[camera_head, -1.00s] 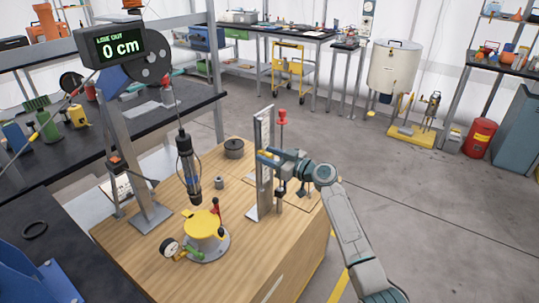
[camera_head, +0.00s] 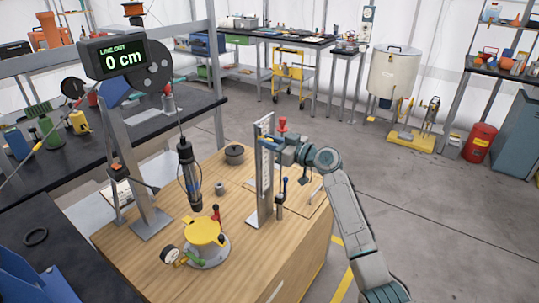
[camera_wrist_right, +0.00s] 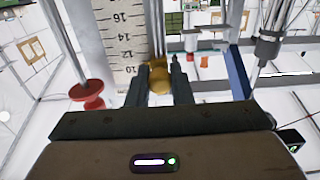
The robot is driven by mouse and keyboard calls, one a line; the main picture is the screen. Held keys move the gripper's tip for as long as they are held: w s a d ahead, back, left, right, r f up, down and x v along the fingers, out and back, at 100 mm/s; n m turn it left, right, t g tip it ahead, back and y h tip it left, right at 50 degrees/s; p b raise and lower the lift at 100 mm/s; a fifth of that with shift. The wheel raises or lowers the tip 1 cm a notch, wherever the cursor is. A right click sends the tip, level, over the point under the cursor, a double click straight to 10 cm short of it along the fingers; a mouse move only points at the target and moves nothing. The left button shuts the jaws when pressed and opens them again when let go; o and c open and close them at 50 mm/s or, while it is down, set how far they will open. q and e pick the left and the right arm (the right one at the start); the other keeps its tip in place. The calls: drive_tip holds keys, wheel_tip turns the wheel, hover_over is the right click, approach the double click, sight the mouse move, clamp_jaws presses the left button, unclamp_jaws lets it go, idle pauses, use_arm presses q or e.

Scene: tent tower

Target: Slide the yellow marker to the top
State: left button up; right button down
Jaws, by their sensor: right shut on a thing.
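The yellow marker (camera_wrist_right: 160,82) shows in the right wrist view between the two fingers of my right gripper (camera_wrist_right: 160,92). The gripper is shut on it, beside the ruler scale (camera_wrist_right: 122,35), close to the 10 mark; higher numbers run up to 16 above. In the head view my right gripper (camera_head: 276,142) is at the upper part of the upright scale post (camera_head: 265,180), below its top end. The marker is hard to make out there, hidden by the fingers. My left gripper is not in view.
A red knob (camera_head: 282,124) tops a thin rod just behind the gripper. A display (camera_head: 119,57) reads 0 cm.

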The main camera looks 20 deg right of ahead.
drive_tip(key=shift+r, duration=0.5)
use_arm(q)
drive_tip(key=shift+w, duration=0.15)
use_arm(e)
drive_tip(key=shift+r, duration=0.1)
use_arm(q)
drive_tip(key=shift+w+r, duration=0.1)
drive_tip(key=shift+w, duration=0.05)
use_arm(e)
drive_tip(key=c, duration=1.3)
unclamp_jaws()
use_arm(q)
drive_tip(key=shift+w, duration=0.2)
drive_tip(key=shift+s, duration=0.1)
use_arm(e)
drive_tip(key=shift+d, duration=0.1)
